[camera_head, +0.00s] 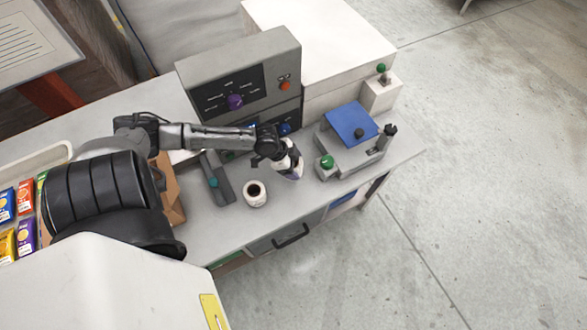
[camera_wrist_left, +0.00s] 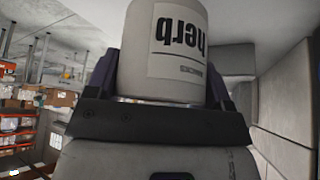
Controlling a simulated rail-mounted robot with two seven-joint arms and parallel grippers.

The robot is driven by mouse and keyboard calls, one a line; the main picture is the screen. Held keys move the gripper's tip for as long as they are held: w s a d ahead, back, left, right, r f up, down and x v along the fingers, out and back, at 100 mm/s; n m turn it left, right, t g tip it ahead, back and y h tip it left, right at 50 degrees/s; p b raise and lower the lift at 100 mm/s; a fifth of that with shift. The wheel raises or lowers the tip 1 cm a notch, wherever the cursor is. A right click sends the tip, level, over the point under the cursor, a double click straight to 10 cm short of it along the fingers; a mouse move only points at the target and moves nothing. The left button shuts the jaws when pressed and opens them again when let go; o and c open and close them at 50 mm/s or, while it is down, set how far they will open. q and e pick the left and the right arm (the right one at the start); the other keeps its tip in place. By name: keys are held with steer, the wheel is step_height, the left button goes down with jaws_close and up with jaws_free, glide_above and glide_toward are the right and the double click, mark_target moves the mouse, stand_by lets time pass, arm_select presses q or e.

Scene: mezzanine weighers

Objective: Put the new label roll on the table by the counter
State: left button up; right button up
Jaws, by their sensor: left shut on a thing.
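My left gripper (camera_head: 288,158) is shut on a white roll (camera_head: 295,173) and holds it over the grey counter top. Another small white roll or cup (camera_head: 255,197) with a dark round centre stands on the counter top (camera_head: 235,231), left of the gripper and nearer the front edge. I cannot tell whether the held roll touches anything below it. My right gripper is not in view.
A weigher with a blue plate (camera_head: 350,122) stands right of the gripper. A grey control panel box (camera_head: 243,85) stands behind it. A dark grey device (camera_head: 216,180) and a brown box (camera_head: 172,200) are to the left. The front right of the counter top is clear.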

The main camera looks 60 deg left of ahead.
arm_select(q)
steer(key=shift+f, duration=1.95)
steer(key=shift+f, duration=0.1)
steer(key=shift+f, duration=0.15)
steer(key=o, duration=1)
